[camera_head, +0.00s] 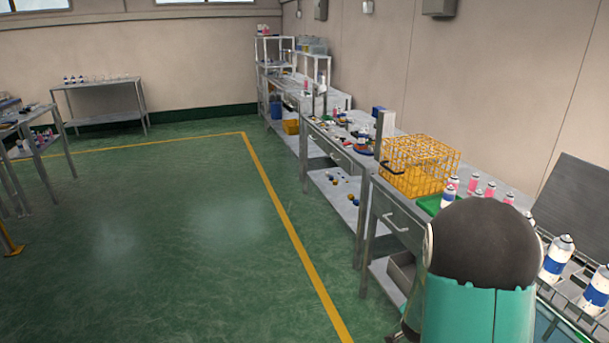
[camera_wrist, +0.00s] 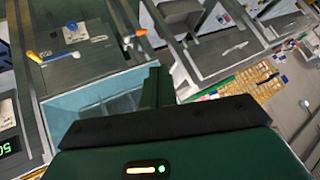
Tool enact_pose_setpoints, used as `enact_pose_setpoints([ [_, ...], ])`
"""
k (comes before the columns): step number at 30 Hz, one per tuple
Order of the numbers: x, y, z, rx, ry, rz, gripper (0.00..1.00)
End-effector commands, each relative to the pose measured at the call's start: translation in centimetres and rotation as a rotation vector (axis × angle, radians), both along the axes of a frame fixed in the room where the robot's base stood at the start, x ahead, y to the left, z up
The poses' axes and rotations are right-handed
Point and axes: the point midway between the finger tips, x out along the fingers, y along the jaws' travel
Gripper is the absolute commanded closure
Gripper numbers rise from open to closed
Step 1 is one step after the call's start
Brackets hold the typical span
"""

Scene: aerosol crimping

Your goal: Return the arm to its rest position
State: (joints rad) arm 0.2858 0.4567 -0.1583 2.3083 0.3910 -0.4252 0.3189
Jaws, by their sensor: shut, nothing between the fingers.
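My arm shows at the lower right of the head view as a black rounded joint (camera_head: 485,243) over a teal link. It covers part of the bench behind it. In the wrist view my gripper (camera_wrist: 165,118) fills the bottom as a dark green body with a black edge and a small lit strip. It is shut and holds nothing. A blue-lined tank (camera_wrist: 90,98) lies just beyond it in the tilted wrist view.
Along the right wall, a metal bench carries a yellow wire crate (camera_head: 420,165), a green tray (camera_head: 430,205) and several pink and white cans. Blue-and-white cans (camera_head: 558,257) stand in a rack right of my arm. The green floor (camera_head: 170,240) left is clear.

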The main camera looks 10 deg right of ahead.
Motion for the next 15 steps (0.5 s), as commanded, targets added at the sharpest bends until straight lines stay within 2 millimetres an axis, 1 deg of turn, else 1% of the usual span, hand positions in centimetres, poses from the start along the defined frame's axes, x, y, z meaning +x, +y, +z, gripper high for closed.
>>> enact_pose_setpoints([
  [1, 0.6, 1.7, 2.1, 0.015, -0.002, 0.051, 1.0],
  [4, 1.2, 4.9, 5.3, 0.045, 0.016, 0.152, 1.0],
  [7, 1.1, 8.1, 8.4, 0.065, 0.038, 0.255, 1.0],
  [9, 0.7, 10.3, 10.5, 0.072, 0.054, 0.329, 1.0],
  [11, 0.1, 12.1, 12.3, 0.075, 0.071, 0.391, 1.0],
  [12, -0.4, 13.3, 13.4, 0.075, 0.085, 0.435, 1.0],
  [15, -2.0, 16.1, 16.1, 0.067, 0.116, 0.537, 1.0],
])
